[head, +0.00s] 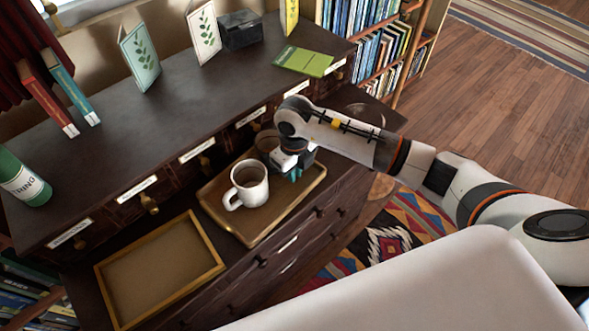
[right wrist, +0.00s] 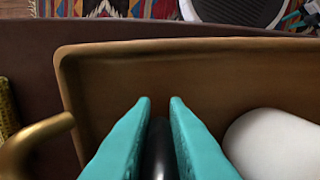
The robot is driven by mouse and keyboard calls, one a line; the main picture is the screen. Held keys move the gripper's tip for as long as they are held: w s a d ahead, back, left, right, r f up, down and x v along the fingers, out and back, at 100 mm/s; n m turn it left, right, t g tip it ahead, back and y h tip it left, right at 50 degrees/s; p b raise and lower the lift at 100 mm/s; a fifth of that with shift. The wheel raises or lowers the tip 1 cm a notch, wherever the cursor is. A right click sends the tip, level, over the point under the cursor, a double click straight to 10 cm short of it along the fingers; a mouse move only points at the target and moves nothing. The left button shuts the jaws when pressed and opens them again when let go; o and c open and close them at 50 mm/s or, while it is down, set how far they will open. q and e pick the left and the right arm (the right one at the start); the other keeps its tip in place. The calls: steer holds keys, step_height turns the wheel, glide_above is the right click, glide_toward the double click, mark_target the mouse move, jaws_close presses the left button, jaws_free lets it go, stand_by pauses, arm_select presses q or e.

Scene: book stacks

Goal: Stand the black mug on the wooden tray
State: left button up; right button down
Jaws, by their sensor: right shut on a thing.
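The brown wooden tray (head: 280,209) lies on the dark cabinet ledge, and it also fills much of the right wrist view (right wrist: 110,75). A white mug (head: 248,186) stands on it, also at the right of the wrist view (right wrist: 272,146). My right gripper (head: 291,172) is over the tray's far part, behind the white mug. Its teal fingers are shut on the black mug (right wrist: 158,152), seen as a dark strip between them. In the head view a mug rim shows beside the gripper, partly hidden. I cannot tell whether the black mug touches the tray. My left gripper is out of view.
A shallow framed tray (head: 108,297) lies empty at the lower left. Labelled drawers with brass pulls run behind the ledge. The upper top holds cards, a dark box (head: 240,30), a green book (head: 303,61), a green can (head: 22,180) and two leaning books.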

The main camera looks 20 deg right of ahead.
steer(key=c, duration=1.4)
jaws_free()
steer(key=shift+f, duration=0.1)
steer(key=shift+c, duration=0.2)
step_height(320, 180, up, 12)
steer(key=shift+r+b, duration=0.2)
steer(key=shift+b, duration=0.1)
